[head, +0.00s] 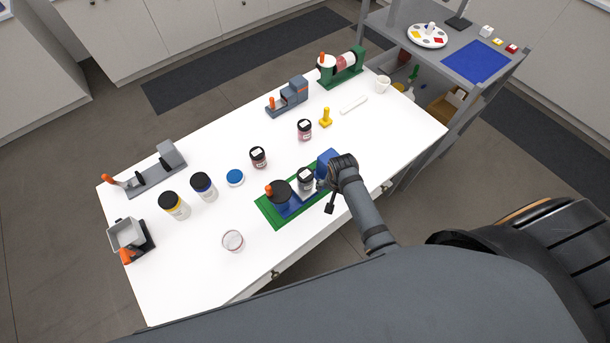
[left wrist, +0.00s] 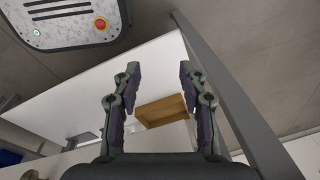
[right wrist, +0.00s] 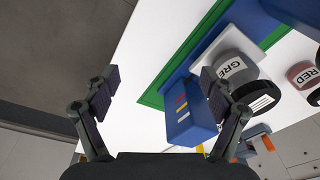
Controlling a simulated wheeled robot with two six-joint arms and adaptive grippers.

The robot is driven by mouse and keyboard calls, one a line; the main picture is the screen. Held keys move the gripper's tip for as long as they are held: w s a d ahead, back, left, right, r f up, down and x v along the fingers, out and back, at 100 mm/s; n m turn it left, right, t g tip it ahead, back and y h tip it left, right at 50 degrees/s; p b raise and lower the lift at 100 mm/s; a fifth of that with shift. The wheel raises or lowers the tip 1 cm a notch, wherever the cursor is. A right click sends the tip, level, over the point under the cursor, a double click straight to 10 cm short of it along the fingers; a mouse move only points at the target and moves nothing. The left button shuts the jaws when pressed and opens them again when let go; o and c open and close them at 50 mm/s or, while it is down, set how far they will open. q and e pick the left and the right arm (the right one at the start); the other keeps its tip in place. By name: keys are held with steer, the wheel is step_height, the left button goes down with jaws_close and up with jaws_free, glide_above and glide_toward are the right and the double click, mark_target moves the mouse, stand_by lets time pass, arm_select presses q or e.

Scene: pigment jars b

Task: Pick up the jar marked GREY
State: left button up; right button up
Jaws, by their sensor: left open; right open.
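The GREY jar (head: 305,184) has a dark lid with a white label and a grey body. It stands upright on a blue device on a green base. The right wrist view shows its GREY lettering (right wrist: 233,67) close up. My right gripper (right wrist: 158,76) is open and empty. Its right finger overlaps the jar's edge in that view; I cannot tell whether they touch. The blue block (right wrist: 188,112) of the device shows between and below the fingers. My left gripper (left wrist: 158,76) is open and empty, away from the jar, and not seen in the head view.
The RED jar (right wrist: 303,76) stands beyond. Other jars on the white table include a yellow-banded one (head: 174,206) and a blue-banded one (head: 203,188). A clear dish (head: 232,241) lies near the front. The green base (head: 276,222) surrounds the device. A grey shelf (head: 478,40) stands at right.

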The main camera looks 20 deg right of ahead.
mark_target(306, 174)
steer(key=w+a+r+m, duration=0.1)
steer(key=w+r+m, duration=0.1)
steer(key=r, duration=0.1)
steer(key=w+a+r+m+p, duration=0.1)
steer(key=w+a+r+m, duration=0.1)
steer(key=w+r, duration=0.1)
steer(key=w+a+r+m+g, duration=0.1)
steer(key=w+a+r+m, duration=0.1)
steer(key=w+r, duration=0.1)
steer(key=shift+r+y+p, duration=0.1)
steer(key=shift+y+p, duration=0.2)
steer(key=shift+p, duration=0.1)
steer(key=shift+w+a+m, duration=0.85)
steer(key=shift+a+m, duration=0.15)
steer(key=shift+a, duration=0.15)
step_height(306, 174, down, 5)
steer(key=shift+d+r, duration=0.15)
steer(key=shift+f+b, duration=0.3)
steer(key=shift+f, duration=0.1)
step_height(306, 174, down, 6)
steer(key=b, duration=0.6)
steer(key=shift+r, duration=0.45)
steer(key=shift+s, duration=0.1)
steer(key=c, duration=1.3)
